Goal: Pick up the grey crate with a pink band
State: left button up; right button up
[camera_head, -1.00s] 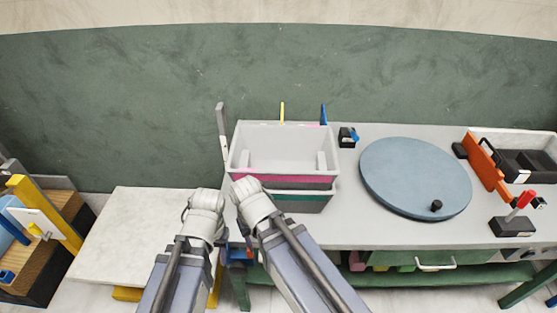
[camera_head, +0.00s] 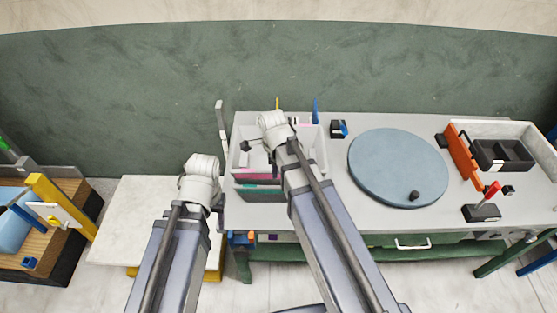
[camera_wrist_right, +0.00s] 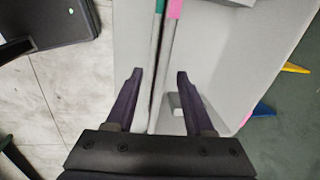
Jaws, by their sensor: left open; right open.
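The grey crate with a pink band (camera_head: 236,152) stands on the table, stacked on a similar crate with a green band (camera_head: 262,195). My right arm covers much of both. The pink-banded crate's wall also shows in the right wrist view (camera_wrist_right: 235,60). There my right gripper (camera_wrist_right: 160,78) is open, its two fingers apart with the crate edges seen between them. Contact cannot be told. In the head view its fingers are mostly hidden behind my wrist. My left gripper (camera_head: 219,208) is open and empty, left of the crates near the table's left end.
A blue round disc (camera_head: 398,167) lies right of the crates. A red-handled switch box (camera_head: 482,211), an orange bracket (camera_head: 461,156) and black bins (camera_head: 503,155) are further right. A pale side table (camera_head: 130,220) stands left.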

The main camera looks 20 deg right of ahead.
aim_at(274, 181)
jog(key=shift+w+m, duration=0.2)
jog(key=shift+m, duration=0.2)
jog(key=shift+w+d+f+b, duration=0.1)
jog(key=shift+w+f+b, duration=0.05)
jog(key=shift+f+b, duration=0.5)
jog(key=shift+w+f+b, duration=0.1)
jog(key=shift+f+b, duration=0.45)
jog(key=shift+b, duration=0.1)
jog(key=shift+f, duration=0.15)
jog(key=f+b, duration=0.2)
jog(key=w+f+b, duration=0.1)
jog(key=f+b, duration=0.2)
jog(key=shift+r, duration=0.15)
grip_shut()
dwell(0.3)
